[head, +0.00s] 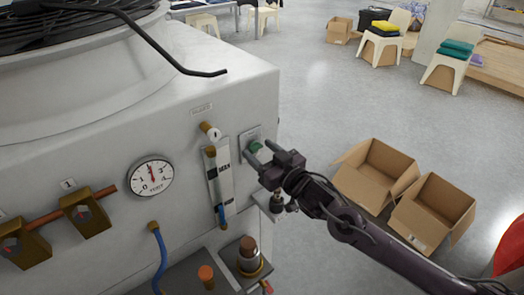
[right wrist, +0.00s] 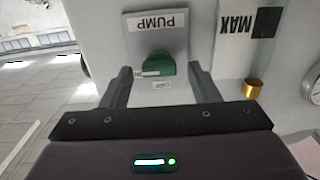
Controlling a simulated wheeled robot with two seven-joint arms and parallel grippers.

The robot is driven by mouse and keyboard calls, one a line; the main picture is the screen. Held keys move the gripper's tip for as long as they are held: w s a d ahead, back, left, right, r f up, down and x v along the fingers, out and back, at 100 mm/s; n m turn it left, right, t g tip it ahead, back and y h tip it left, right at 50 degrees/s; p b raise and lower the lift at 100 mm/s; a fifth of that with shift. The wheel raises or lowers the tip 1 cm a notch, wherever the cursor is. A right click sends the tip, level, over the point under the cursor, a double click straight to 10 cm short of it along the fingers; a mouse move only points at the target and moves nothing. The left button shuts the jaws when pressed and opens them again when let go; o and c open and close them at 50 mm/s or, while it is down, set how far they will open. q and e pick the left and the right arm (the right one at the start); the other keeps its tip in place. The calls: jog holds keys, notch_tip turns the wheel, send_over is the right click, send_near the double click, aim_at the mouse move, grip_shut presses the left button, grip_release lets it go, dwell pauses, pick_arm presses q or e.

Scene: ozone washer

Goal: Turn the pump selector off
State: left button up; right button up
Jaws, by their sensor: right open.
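The pump selector is a green knob (head: 255,147) on a small grey plate on the white machine's front. In the right wrist view the green knob (right wrist: 160,65) sits below an upside-down PUMP label (right wrist: 157,21), with a pale mark on its left part. A small white label under it is too small to read. My right gripper (head: 260,154) is open in front of the knob. In the right wrist view its fingers (right wrist: 160,72) stand on either side of the knob, with gaps between. My left gripper is not in view.
A flow tube (head: 220,180) with a MAX mark stands left of the knob. A dial gauge (head: 151,178), brass fittings and a blue hose (head: 160,258) are further left. Two open cardboard boxes (head: 375,175) lie on the floor to the right.

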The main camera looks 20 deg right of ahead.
jog(key=c, duration=1)
jog(key=shift+o, duration=0.2)
